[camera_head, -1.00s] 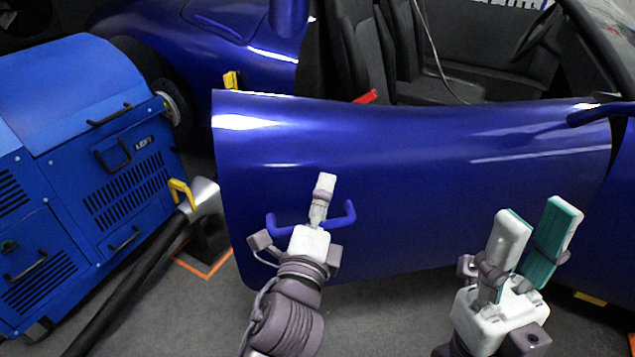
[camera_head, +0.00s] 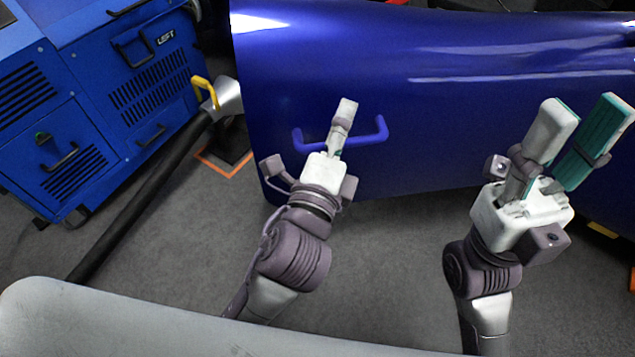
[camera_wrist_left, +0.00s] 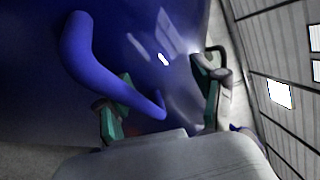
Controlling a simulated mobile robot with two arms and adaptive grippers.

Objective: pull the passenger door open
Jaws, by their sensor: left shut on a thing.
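The blue passenger door (camera_head: 430,85) stands open, out from the car body, and fills the upper middle and right of the head view. Its blue bar handle (camera_head: 368,138) is on the lower left of the panel. My left gripper (camera_head: 342,122) is shut on the handle near its middle, hiding part of it. In the left wrist view the handle (camera_wrist_left: 92,62) curves in from the upper left, with my left gripper's fingers (camera_wrist_left: 163,102) on either side of its lower part. My right gripper (camera_head: 582,122) is open and empty in front of the door's right part.
A blue machine marked LEFT (camera_head: 150,85) stands to the left of the door. A silver nozzle with a yellow handle (camera_head: 226,95) on a black hose (camera_head: 140,210) lies between them. Grey floor (camera_head: 400,250) is clear below the door.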

